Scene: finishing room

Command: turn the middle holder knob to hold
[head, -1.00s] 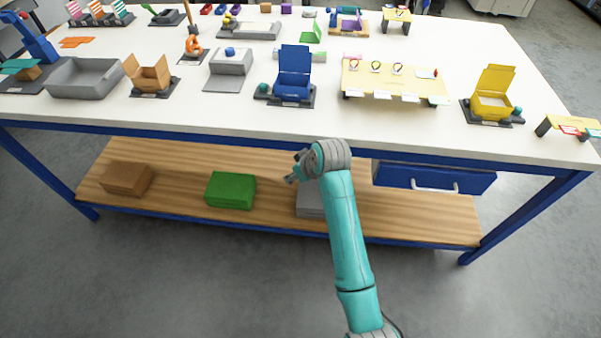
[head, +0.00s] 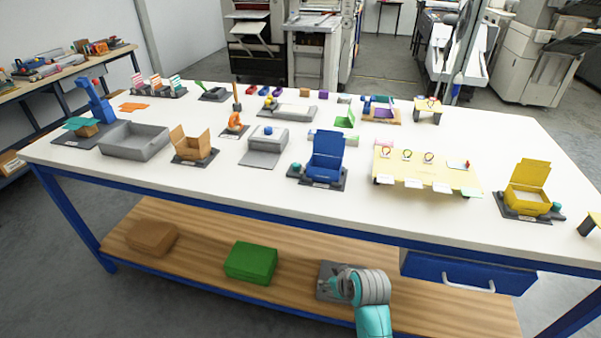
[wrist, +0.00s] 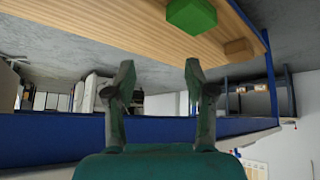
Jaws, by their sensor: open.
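My gripper (head: 335,285) is low in the head view, in front of the table's lower shelf and below the tabletop. In the wrist view my gripper (wrist: 159,80) has its two fingers wide apart with nothing between them. Three small striped stands (head: 155,84) stand in a row on a dark base at the far left back of the table. A yellow board (head: 425,172) at the right carries three small dark rings and white tags along its front edge. No knob marked hold can be read, and I cannot tell which part is the middle holder knob.
The white tabletop (head: 240,190) holds a grey tray (head: 134,141), a blue box (head: 326,157) and a yellow box (head: 528,187). A green block (head: 250,262) and a brown block (head: 152,238) lie on the shelf. A blue drawer (head: 468,272) hangs under the right side.

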